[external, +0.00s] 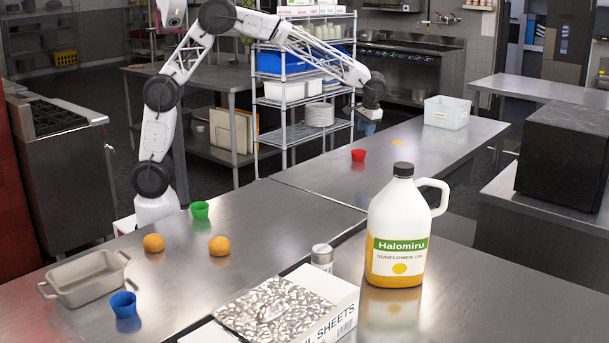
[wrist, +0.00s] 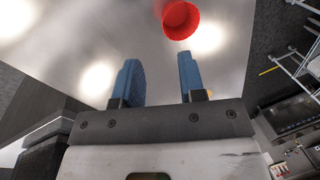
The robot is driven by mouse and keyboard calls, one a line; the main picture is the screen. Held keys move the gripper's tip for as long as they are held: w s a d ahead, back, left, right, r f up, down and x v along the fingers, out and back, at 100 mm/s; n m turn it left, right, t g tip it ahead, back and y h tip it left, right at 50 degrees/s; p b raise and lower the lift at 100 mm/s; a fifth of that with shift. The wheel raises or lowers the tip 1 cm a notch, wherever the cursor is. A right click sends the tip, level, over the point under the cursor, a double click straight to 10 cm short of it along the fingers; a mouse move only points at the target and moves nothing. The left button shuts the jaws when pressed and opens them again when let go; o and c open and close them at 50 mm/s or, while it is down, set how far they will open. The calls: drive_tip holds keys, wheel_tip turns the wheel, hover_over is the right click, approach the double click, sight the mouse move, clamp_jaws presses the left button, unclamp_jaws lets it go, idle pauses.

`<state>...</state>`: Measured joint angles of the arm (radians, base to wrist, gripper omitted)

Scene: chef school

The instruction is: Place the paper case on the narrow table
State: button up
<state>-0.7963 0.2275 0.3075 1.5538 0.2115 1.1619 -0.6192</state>
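Three small paper cases stand on steel surfaces in the external view. The red paper case (external: 358,155) is on the counter section running to the back right. The green paper case (external: 200,209) and blue paper case (external: 123,304) are on the front left counter. My gripper (external: 368,124) is above the back right section, above and a little right of the red case. In the wrist view, the blue fingers of my gripper (wrist: 158,80) are apart with nothing between them. The red case (wrist: 180,20) lies beyond the fingertips. I cannot tell which surface is the narrow table.
A white bin (external: 447,113) stands at the far end of the back section. A large oil jug (external: 398,235), a shaker (external: 322,256) and a sheet box (external: 285,305) are in front.

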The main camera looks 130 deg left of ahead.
drive_tip(key=s+d+r+m+t, duration=0.1)
drive_tip(key=d+r+m, duration=0.25)
drive_tip(key=d, duration=0.95)
drive_tip(key=s+d+r+m+t, duration=0.15)
drive_tip(key=d+r, duration=0.25)
drive_tip(key=d, duration=0.8)
drive_tip(key=s+d+r+m, duration=0.2)
drive_tip(key=d+r+m, duration=0.1)
drive_tip(key=d, duration=1)
drive_tip(key=s+d+f+m+t, duration=0.1)
drive_tip(key=s+d+f+m, duration=0.1)
drive_tip(key=s+d, duration=0.9)
drive_tip(key=s+d+f+m+t+h, duration=0.1)
drive_tip(key=s+d+m, duration=0.4)
drive_tip(key=s+d, duration=0.6)
drive_tip(key=d+f, duration=0.1)
drive_tip(key=d, duration=0.1)
drive_tip(key=shift+s+d+f, duration=0.15)
drive_tip(key=shift+d+f, duration=0.1)
drive_tip(key=shift+d, duration=0.15)
